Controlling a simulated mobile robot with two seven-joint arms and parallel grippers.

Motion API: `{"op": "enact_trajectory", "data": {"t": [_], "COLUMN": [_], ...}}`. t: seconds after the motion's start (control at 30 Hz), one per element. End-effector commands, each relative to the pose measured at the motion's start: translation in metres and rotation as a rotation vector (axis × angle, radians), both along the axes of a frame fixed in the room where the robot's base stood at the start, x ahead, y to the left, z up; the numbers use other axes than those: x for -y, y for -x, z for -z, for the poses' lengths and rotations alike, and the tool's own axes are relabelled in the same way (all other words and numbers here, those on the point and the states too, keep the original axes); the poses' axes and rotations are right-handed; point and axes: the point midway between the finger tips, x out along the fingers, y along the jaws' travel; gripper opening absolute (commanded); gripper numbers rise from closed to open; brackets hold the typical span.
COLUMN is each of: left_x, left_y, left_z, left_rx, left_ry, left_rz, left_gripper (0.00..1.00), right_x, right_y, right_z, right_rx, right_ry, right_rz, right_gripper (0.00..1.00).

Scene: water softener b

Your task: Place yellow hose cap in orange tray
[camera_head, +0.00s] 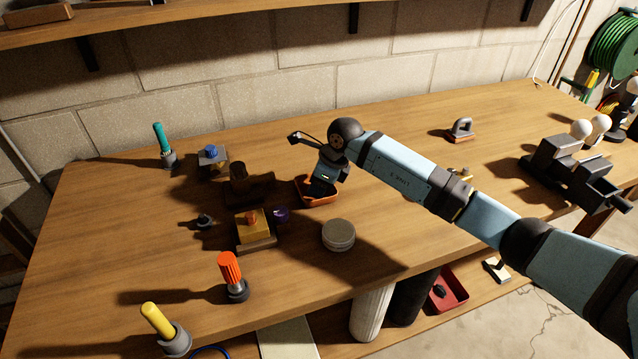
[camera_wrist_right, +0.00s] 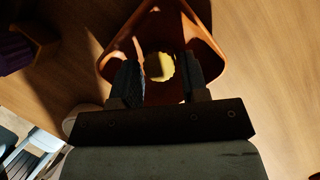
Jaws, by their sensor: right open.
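The orange tray (camera_head: 322,201) sits on the wooden bench near the middle of the head view. The right wrist view shows its sloping orange wall (camera_wrist_right: 204,42) around my fingers. The yellow hose cap (camera_wrist_right: 159,67) appears inside the tray, between my two fingers, with a visible gap to the right finger. The cap is hidden in the head view by my gripper and the tray wall. My right gripper (camera_head: 322,187) is open and points down into the tray. My left gripper is in neither view.
A round grey tin (camera_head: 338,235) stands in front of the tray. Screwdriver-like tools, one orange-handled (camera_head: 229,268), stand further left. The bench right of the tin is clear.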

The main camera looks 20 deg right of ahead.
Motion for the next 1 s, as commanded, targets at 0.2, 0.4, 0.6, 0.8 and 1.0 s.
{"op": "enact_trajectory", "data": {"t": [0.2, 0.4, 0.6, 0.8, 1.0], "left_x": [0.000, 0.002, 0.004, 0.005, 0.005], "left_y": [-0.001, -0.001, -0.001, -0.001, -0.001], "left_z": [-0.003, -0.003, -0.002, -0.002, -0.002], "left_rx": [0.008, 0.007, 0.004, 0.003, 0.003], "left_ry": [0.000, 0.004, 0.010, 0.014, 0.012], "left_rz": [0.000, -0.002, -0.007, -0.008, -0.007], "left_gripper": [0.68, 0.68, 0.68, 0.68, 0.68], "right_x": [0.007, 0.020, 0.030, 0.035, 0.035], "right_y": [0.003, 0.012, 0.019, 0.023, 0.023], "right_z": [-0.023, -0.065, -0.099, -0.114, -0.115], "right_rx": [0.004, 0.004, 0.003, 0.000, -0.001], "right_ry": [0.000, 0.001, 0.001, 0.000, -0.001], "right_rz": [-0.001, -0.002, -0.001, 0.000, 0.000], "right_gripper": [0.41, 0.41, 0.41, 0.41, 0.41]}}
